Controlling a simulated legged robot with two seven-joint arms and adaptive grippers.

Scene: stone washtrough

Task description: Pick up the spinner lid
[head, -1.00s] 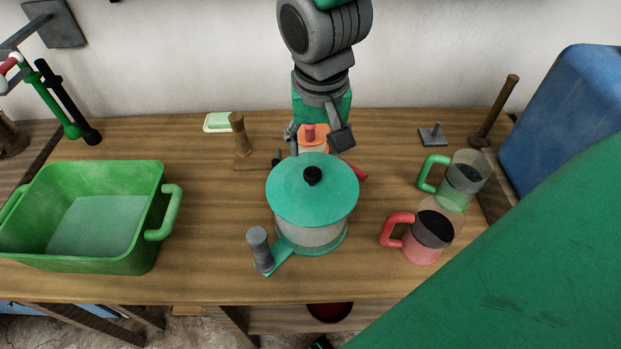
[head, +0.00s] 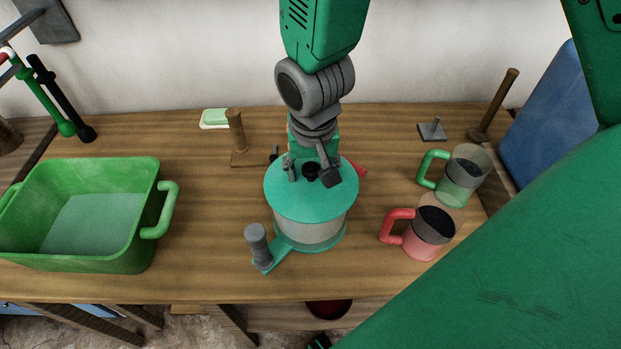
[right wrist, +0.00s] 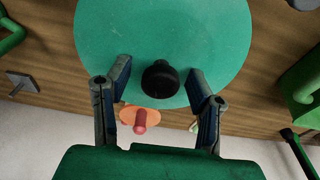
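The spinner lid (head: 300,203) is a flat teal disc with a black knob (head: 311,171). It sits on the clear spinner bowl (head: 308,235), which has a teal base and a grey crank handle (head: 257,241). My right gripper (head: 314,174) is over the back part of the lid, its fingers on either side of the knob. The right wrist view shows the open fingers (right wrist: 158,88) straddling the black knob (right wrist: 160,80) with gaps on both sides. Whether the fingertips touch the lid cannot be told. My left gripper is not in view.
A green basin (head: 100,225) stands at the left. Red (head: 425,235) and green (head: 462,178) clear-walled mugs stand at the right. Wooden post (head: 236,135) and soap dish (head: 214,119) are behind. An orange thing with a red knob (right wrist: 140,118) lies behind the spinner.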

